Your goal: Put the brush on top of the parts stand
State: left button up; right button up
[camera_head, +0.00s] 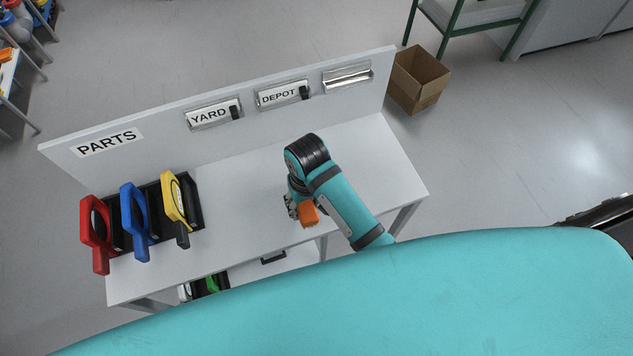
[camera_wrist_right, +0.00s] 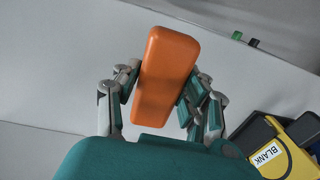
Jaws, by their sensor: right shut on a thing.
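The brush shows as an orange block (camera_wrist_right: 165,77) in the right wrist view. In the head view only its orange end (camera_head: 308,215) shows below my wrist, and any bristles are hidden. My right gripper (camera_head: 301,208) is shut on it, with one finger on each side. The parts stand is a white table with an upright back panel marked PARTS (camera_head: 230,115). The gripper holds the brush over the middle of its white top (camera_head: 250,215); whether they touch cannot be told. My left gripper is not in view.
Red (camera_head: 97,235), blue (camera_head: 135,222) and yellow (camera_head: 177,208) handled tools stand in a black rack at the top's left end. Holders marked YARD (camera_head: 213,114) and DEPOT (camera_head: 282,95) are on the panel. The top's right end is clear. A cardboard box (camera_head: 417,80) is behind.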

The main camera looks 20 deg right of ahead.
jog(key=w+d, duration=0.1)
jog(key=w, duration=0.1)
jog(key=w+d+p, duration=0.1)
jog(key=d, duration=0.1)
jog(key=shift+w+d+f, duration=0.1)
jog(key=shift+w+f, duration=0.05)
jog(key=shift+w, duration=0.25)
jog(key=shift+w+d+f, duration=0.2)
jog(key=shift+w+d, duration=0.5)
jog(key=shift+w, duration=0.05)
jog(key=shift+d+f, duration=0.1)
jog(key=shift+f, duration=0.05)
notch_tip(320, 180, down, 3)
jog(key=shift+f+p, duration=0.15)
jog(key=shift+p, duration=0.6)
jog(key=o, duration=1)
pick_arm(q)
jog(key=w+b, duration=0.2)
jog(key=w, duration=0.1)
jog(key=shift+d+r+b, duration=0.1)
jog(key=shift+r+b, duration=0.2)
pick_arm(e)
notch_tip(320, 180, up, 12)
jog(key=shift+d, duration=0.25)
jog(key=shift+s, duration=0.1)
